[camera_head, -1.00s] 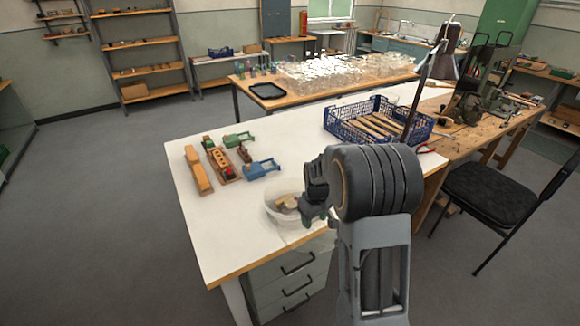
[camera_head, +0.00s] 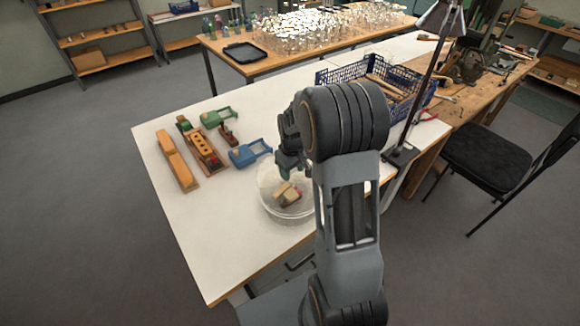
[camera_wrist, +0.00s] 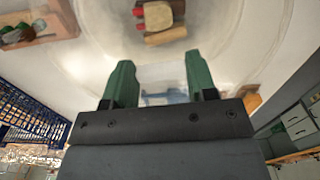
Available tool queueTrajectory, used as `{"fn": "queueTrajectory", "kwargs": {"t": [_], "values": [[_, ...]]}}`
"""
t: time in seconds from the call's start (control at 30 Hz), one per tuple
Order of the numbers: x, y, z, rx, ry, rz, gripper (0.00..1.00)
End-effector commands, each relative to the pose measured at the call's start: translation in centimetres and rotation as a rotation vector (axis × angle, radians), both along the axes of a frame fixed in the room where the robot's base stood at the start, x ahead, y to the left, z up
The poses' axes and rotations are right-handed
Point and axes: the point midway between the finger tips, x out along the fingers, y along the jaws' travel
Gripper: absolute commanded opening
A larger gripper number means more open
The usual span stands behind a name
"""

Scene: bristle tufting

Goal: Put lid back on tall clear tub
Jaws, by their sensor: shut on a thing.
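The clear round tub (camera_head: 284,215) stands on the white table, left of my forearm, with wooden pieces (camera_head: 287,194) inside. My gripper (camera_head: 288,172) is over its far side, pointing down. In the wrist view, my gripper (camera_wrist: 161,78) has its green fingers shut on a see-through piece, which I take to be the lid (camera_wrist: 164,72). The lid's outline is hard to separate from the tub's curved clear edges, so I cannot tell whether it touches the rim. The wooden pieces (camera_wrist: 160,18) show beyond the fingertips in the wrist view.
A blue crate (camera_head: 340,72) stands behind my arm and a lamp (camera_head: 408,150) to the right. The table's front left (camera_head: 215,235) is clear.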

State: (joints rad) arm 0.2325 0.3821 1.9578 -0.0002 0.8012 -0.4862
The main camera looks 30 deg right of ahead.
Motion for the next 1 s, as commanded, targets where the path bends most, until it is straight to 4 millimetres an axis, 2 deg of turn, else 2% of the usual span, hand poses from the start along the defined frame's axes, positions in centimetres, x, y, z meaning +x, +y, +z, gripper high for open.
{"fn": "queueTrajectory", "kwargs": {"t": [0.6, 1.0], "values": [[0.0, 0.1, -5.1, 0.001, 0.001, 0.003, 0.3], [0.0, 0.2, -5.9, 0.0, 0.0, 0.004, 0.3]]}}
